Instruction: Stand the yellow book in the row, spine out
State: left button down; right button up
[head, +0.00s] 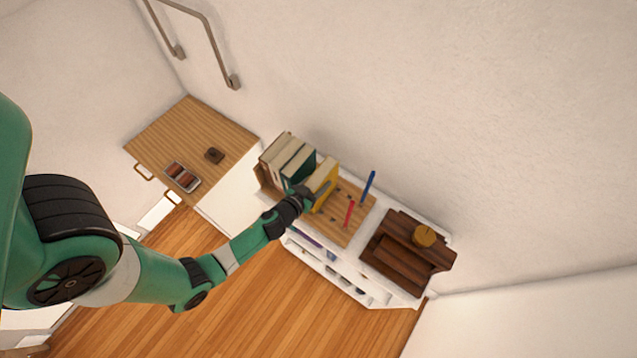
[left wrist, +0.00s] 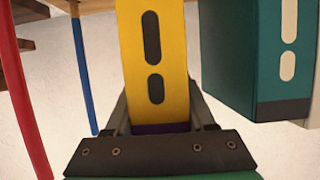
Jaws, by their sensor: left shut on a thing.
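The yellow book (head: 322,180) stands upright on the wooden board on the white shelf unit, at the right end of the row of books. In the left wrist view its yellow spine (left wrist: 153,60) with two dark oval marks faces the camera. My left gripper (head: 301,195) is shut on the book, with a finger at each side of its spine. A teal book (left wrist: 228,60) stands beside it in the row, with a gap between the two in the left wrist view. My right gripper is in neither view.
Cream and dark books (head: 283,155) fill the row's left part. A blue post (head: 368,186) and a red post (head: 349,213) stand right of the yellow book. A wooden table (head: 190,130) stands left.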

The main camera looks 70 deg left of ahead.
pick_arm(q)
jog(key=shift+r, duration=0.1)
jog(key=c, duration=0.7)
grip_release()
jog(key=shift+f, duration=0.2)
jog(key=o, duration=0.5)
jog(key=shift+r, duration=0.1)
jog(key=shift+c, duration=0.2)
jog(key=shift+r, duration=0.1)
jog(key=b+v, duration=0.2)
jog(key=v, duration=1)
